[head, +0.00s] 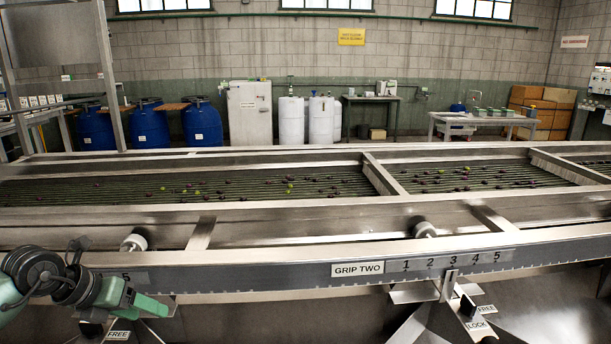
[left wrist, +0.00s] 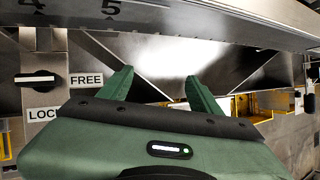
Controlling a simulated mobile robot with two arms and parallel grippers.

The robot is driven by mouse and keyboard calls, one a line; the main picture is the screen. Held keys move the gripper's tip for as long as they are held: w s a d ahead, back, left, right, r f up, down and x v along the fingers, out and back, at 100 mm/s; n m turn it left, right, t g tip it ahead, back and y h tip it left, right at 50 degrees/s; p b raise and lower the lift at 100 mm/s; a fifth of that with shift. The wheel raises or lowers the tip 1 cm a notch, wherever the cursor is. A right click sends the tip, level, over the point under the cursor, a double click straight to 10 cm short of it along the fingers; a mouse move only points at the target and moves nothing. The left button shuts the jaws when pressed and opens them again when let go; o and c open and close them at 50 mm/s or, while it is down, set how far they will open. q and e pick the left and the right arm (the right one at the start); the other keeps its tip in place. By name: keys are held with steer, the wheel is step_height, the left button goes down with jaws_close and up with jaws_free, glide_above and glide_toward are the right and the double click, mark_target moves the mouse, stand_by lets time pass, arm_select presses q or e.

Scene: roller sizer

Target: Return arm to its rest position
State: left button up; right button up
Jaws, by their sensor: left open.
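My left gripper (head: 160,305) is at the lower left of the head view, in front of the sizer's front rail (head: 260,262). In the left wrist view its two green fingers (left wrist: 160,86) are spread apart with nothing between them. A black lock knob (left wrist: 38,79), between FREE and LOC labels, is to the left of the fingers in that view. My right gripper is in neither view.
The roller sizer (head: 330,212) spans the head view, with small dark and green fruit on its rollers. A pointer bracket (head: 448,286) is below the 3 on the GRIP TWO scale. FREE and LOCK labels (head: 477,325) are below it. Blue drums (head: 148,127) stand behind.

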arm_select(q)
steer(key=d+r+t+h, duration=0.25)
steer(key=d+h, duration=0.45)
steer(key=d, duration=1)
steer(key=s+d+r+n+t+h, duration=0.2)
steer(key=d+r+n+t+h, duration=0.1)
steer(key=d+r+n+t, duration=0.3)
steer(key=s+a+f+n+y, duration=0.3)
steer(key=a+f+n+y, duration=0.45)
steer(key=n, duration=0.45)
steer(key=s+a+f+n+y, duration=0.2)
steer(key=a+f+n+y, duration=0.45)
steer(key=n+y, duration=0.4)
steer(key=s+d+f+n+g+h, duration=0.25)
steer(key=s+f+g, duration=0.45)
steer(key=s, duration=0.5)
steer(key=s+d+f+n+g+h, duration=0.2)
steer(key=s+d+f+n+g, duration=0.15)
steer(key=s+f, duration=0.75)
step_height(320, 180, down, 23)
steer(key=s+g, duration=0.2)
steer(key=s+a+f, duration=0.2)
steer(key=s+f, duration=0.6)
steer(key=s+a+f+g+p, duration=0.1)
steer(key=s+f, duration=0.6)
steer(key=s, duration=0.2)
steer(key=shift+a+f+y, duration=0.35)
steer(key=shift+f, duration=0.05)
